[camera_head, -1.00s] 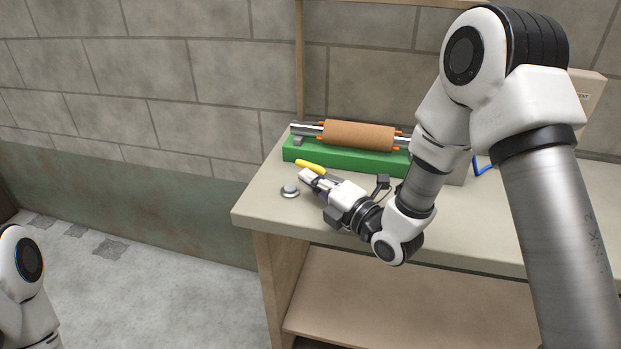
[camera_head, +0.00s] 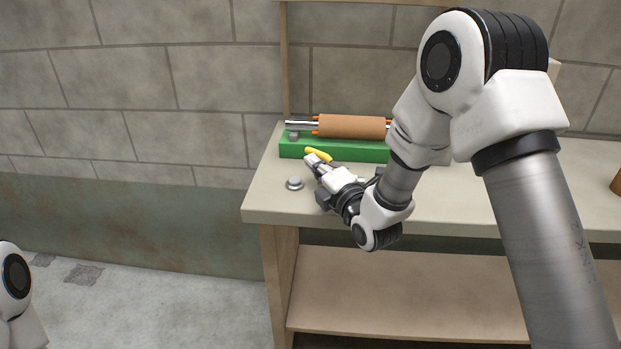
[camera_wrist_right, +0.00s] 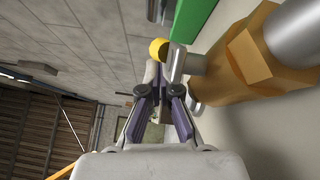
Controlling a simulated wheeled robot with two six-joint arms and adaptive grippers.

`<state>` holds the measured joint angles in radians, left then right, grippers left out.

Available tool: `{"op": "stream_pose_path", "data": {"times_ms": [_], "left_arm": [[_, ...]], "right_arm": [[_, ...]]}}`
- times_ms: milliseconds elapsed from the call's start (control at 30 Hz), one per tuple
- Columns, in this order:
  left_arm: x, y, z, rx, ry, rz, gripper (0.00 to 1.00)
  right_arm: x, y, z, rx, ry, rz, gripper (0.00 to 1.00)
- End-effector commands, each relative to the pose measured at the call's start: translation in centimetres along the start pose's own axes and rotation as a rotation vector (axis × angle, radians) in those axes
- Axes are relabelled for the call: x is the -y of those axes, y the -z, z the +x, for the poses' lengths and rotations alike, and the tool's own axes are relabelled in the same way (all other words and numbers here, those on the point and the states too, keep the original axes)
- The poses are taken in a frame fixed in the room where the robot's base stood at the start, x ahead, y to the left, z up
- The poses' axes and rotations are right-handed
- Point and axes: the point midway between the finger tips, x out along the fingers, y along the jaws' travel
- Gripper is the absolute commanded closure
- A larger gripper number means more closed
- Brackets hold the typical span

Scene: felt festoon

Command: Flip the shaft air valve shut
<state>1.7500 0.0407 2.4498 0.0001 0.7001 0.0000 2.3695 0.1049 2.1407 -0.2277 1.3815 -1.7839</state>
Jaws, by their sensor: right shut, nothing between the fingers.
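The valve shows as a yellow lever (camera_head: 319,155) in front of the green base on the bench. In the right wrist view its brass body (camera_wrist_right: 245,65) and the rounded yellow lever end (camera_wrist_right: 158,48) show large. My right gripper (camera_head: 312,161) is shut and empty, its tips at the near side of the lever. In the wrist view the fingertips (camera_wrist_right: 162,72) are close to the yellow end; I cannot tell if they touch. The valve's lower part is hidden by my gripper in the head view. My left gripper is out of view; only part of that arm shows.
A brown roll (camera_head: 352,126) on a metal shaft (camera_head: 300,125) lies over the green base (camera_head: 345,150). A small round grey knob (camera_head: 294,184) sits on the bench top (camera_head: 268,200) left of my gripper. A stone wall stands behind. The bench's left end is mostly clear.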

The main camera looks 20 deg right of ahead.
Motion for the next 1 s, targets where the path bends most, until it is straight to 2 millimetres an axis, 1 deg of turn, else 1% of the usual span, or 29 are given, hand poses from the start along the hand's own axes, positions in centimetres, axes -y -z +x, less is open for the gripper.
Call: {"op": "stream_pose_path", "data": {"times_ms": [100,400,633,1000], "left_arm": [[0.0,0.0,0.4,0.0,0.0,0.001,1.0],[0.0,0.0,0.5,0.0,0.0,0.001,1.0],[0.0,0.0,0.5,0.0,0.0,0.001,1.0],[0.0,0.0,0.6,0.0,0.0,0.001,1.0]], "right_arm": [[0.2,-0.1,0.3,0.075,0.015,-0.008,1.0],[0.2,-0.8,0.8,0.215,0.041,-0.011,1.0],[0.2,-1.0,0.9,0.247,0.048,-0.012,1.0],[0.3,-1.0,0.9,0.247,0.048,-0.012,1.0]]}}
